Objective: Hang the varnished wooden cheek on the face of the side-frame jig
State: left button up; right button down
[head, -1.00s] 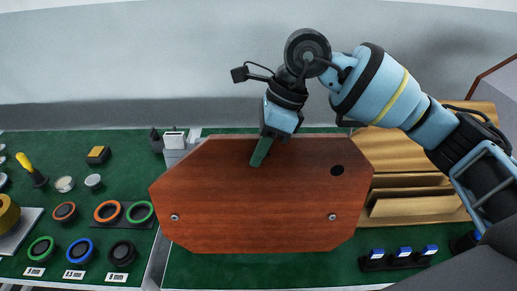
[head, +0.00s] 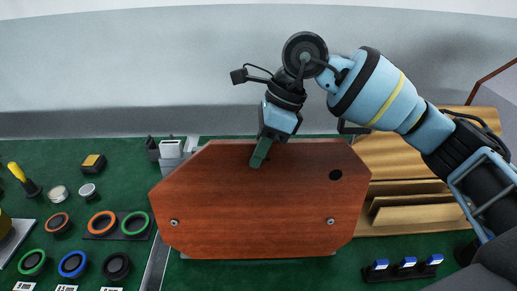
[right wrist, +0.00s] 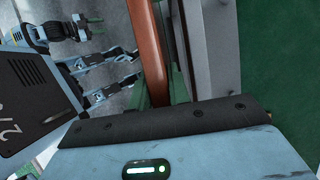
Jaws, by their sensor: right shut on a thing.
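The varnished wooden cheek (head: 250,205) is a reddish-brown board with cut corners, two metal screw-like fittings low down and one dark hole at upper right. My right gripper (head: 259,153) is shut on its top edge, left of the hole. In the right wrist view the cheek (right wrist: 148,50) shows edge-on, running into the jaws. The jig is mostly hidden behind the cheek. A grey upright part (head: 171,151), possibly the jig's, shows past its upper left corner. I cannot tell whether the cheek touches it. My left gripper is not clearly seen.
Coloured rings (head: 103,223) and small parts lie on the green bench (head: 60,205) at left. A stepped wooden rack (head: 410,205) stands at right, close to the cheek. Several blue-topped pieces (head: 408,263) sit in front of it. A wall closes the back.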

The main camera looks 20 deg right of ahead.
pick_arm(q)
jog(key=shift+w+a+r, duration=0.15)
jog(key=shift+r, duration=0.05)
pick_arm(e)
jog(key=shift+w+r, duration=0.35)
jog(key=shift+r, duration=0.35)
pick_arm(q)
jog(key=shift+w+r, duration=0.15)
jog(key=shift+r, duration=0.05)
dwell(0.8)
jog(key=shift+w+r, duration=0.1)
dwell(0.5)
jog(key=shift+s+d+f, duration=0.2)
pick_arm(e)
jog(key=shift+w+d, duration=0.1)
jog(key=shift+w, duration=0.3)
dwell(0.4)
pick_arm(q)
jog(key=shift+s+a+f, duration=0.2)
jog(key=shift+s+f, duration=0.25)
jog(key=shift+f, duration=0.1)
pick_arm(e)
jog(key=shift+w+d+f, duration=0.15)
jog(key=shift+w+d, duration=0.1)
jog(key=shift+w, duration=0.55)
pick_arm(q)
jog(key=shift+d, duration=0.15)
pick_arm(e)
jog(key=shift+f, duration=0.15)
